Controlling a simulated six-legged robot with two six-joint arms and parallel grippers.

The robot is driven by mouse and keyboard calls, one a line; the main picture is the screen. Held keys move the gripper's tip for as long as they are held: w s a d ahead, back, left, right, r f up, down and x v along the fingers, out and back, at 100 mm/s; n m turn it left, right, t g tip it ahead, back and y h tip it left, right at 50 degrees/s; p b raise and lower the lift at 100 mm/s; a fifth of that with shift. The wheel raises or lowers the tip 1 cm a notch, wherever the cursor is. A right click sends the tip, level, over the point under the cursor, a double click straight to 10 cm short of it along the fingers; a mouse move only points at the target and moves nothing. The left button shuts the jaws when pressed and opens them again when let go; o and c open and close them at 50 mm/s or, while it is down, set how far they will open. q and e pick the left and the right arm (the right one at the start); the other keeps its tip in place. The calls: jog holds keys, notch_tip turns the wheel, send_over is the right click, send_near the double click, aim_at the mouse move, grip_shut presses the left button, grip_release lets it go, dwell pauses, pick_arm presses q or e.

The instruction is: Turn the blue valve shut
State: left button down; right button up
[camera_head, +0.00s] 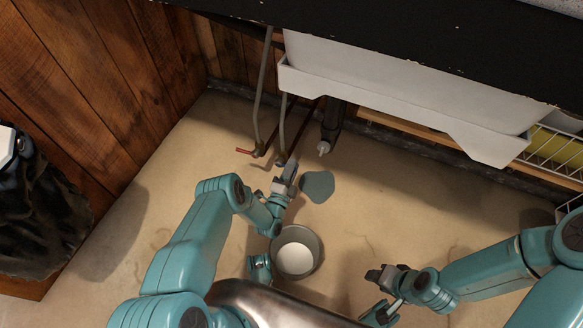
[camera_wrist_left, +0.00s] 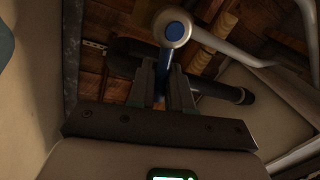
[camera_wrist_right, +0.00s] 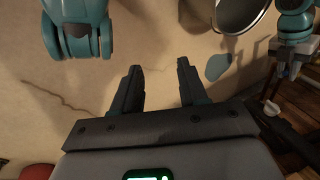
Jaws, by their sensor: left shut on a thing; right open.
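The blue valve (camera_wrist_left: 173,29) shows in the left wrist view as a blue handle with a round metal end. My left gripper (camera_wrist_left: 164,82) is shut on its handle, which runs down between the two fingers. In the head view my left gripper (camera_head: 289,173) is at the foot of the second hose, where it hides most of the valve. My right gripper (camera_head: 375,275) is open and empty above the floor at the lower right; its spread fingers also show in the right wrist view (camera_wrist_right: 159,82).
A red valve handle (camera_head: 245,151) sits just left on the neighbouring hose. A white sink (camera_head: 390,85) overhangs behind. A dark pipe (camera_head: 332,123) stands to the right.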

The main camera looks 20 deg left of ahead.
pick_arm(q)
jog(key=c, duration=1.2)
grip_release()
jog(key=shift+r, duration=0.1)
notch_tip(320, 180, up, 7)
jog(key=p, duration=0.4)
jog(key=shift+s+r+p, duration=0.1)
jog(key=shift+r+p, duration=3)
jog(key=shift+r, duration=3.35)
pick_arm(e)
jog(key=s+a+r+g, duration=0.1)
jog(key=s+r, duration=0.2)
jog(key=r, duration=0.6)
jog(key=shift+s+a+r+n, duration=0.3)
jog(key=shift+s+a, duration=0.05)
jog(key=shift+s, duration=0.05)
